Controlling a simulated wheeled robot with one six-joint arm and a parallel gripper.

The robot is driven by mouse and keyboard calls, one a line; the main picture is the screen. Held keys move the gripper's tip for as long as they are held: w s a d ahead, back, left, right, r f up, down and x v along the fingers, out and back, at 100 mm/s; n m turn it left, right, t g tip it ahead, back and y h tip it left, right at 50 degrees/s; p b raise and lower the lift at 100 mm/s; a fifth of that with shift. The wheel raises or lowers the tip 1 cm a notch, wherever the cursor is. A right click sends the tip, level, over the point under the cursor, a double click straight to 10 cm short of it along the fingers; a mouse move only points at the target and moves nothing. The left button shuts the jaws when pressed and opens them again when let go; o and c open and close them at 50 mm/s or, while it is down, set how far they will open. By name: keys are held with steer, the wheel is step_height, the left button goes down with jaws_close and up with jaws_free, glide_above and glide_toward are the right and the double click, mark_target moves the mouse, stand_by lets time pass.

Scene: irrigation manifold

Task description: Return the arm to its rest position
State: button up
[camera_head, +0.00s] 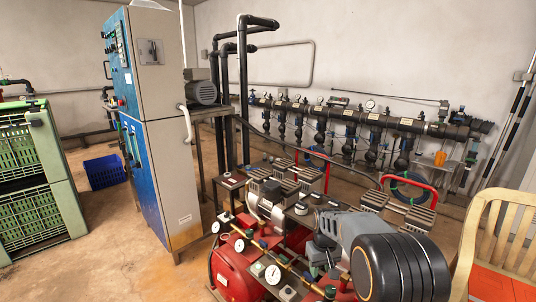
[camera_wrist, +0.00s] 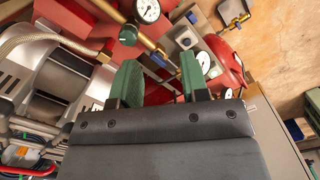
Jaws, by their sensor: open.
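My gripper (camera_wrist: 159,84) shows in the wrist view with its two green fingers apart and nothing between them. Behind the fingers are a red tank (camera_wrist: 112,50), brass fittings and pressure gauges, apart from the fingertips as far as I can see. In the head view my arm (camera_head: 357,235) reaches in from the lower right. It is bent low over the red compressor (camera_head: 232,272), and its large black joint is close to the camera. The gripper end is small there and partly hidden by the arm.
A blue and grey cabinet (camera_head: 176,130) stands left of the compressor. A wooden chair (camera_head: 496,235) is close on the right. A pipe manifold (camera_head: 350,116) runs along the back wall. Green crates (camera_head: 40,165) and a blue crate (camera_head: 105,171) are left, with open floor between.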

steer(key=s+r+m+t+p, duration=0.2)
steer(key=s+r+t+p, duration=0.2)
steer(key=s+r+p, duration=0.8)
steer(key=s+r, duration=1.1)
steer(key=shift+a, duration=0.2)
